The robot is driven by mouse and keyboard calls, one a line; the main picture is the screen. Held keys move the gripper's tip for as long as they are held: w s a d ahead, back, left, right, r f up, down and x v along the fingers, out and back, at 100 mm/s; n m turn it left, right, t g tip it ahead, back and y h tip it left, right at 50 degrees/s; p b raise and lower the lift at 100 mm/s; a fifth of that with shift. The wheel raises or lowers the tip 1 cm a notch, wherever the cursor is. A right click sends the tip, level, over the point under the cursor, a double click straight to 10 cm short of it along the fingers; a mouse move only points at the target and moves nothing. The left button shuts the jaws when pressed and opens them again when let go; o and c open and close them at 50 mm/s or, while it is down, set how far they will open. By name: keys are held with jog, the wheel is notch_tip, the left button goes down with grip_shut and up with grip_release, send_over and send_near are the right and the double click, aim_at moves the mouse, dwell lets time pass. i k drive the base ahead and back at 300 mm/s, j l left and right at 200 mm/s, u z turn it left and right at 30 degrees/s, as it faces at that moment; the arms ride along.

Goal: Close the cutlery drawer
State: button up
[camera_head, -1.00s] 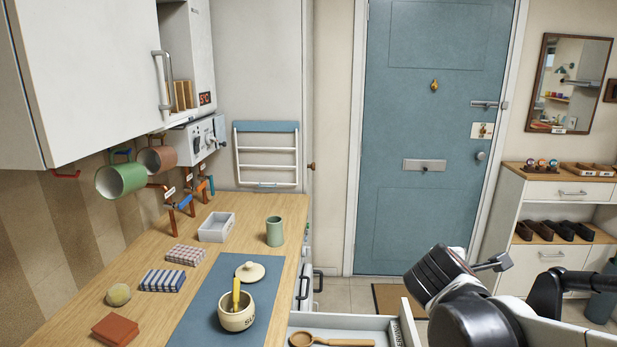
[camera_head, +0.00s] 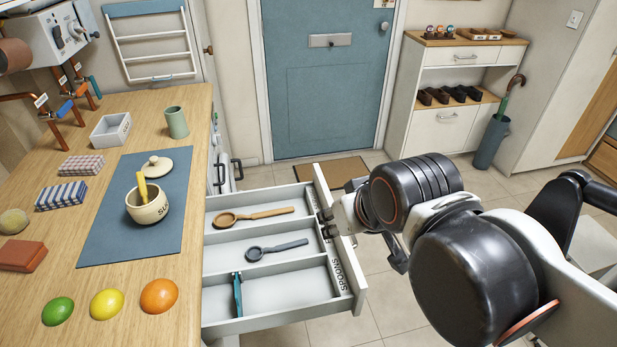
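The cutlery drawer (camera_head: 215,262) stands pulled out from the counter, with its front panel (camera_head: 354,280) on the right, and "SPOONS" lettered on it. In its compartments lie a wooden spoon (camera_head: 262,213), a grey spoon (camera_head: 275,249) and a thin dark teal utensil (camera_head: 237,294). My gripper (camera_head: 326,224) is at the upper part of the drawer's front panel, its dark fingertips at or over the panel edge. I cannot tell whether it touches the panel or how far its fingers are apart.
The wooden counter (camera_head: 60,225) holds a sugar pot (camera_head: 148,204), a lid, a green cup (camera_head: 176,122), a grey tray, folded cloths and several fruits. A doormat (camera_head: 330,171) lies before the blue door. Tiled floor is open right of the drawer.

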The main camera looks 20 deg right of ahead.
aim_at(319, 278)
jog(key=l+u, duration=0.2)
jog(key=l, duration=0.2)
jog(key=k+l+u, duration=0.2)
jog(key=l, duration=0.15)
jog(key=k+l+u, duration=0.2)
jog(key=l, duration=0.2)
jog(key=l+u, duration=0.2)
jog(key=l, duration=0.15)
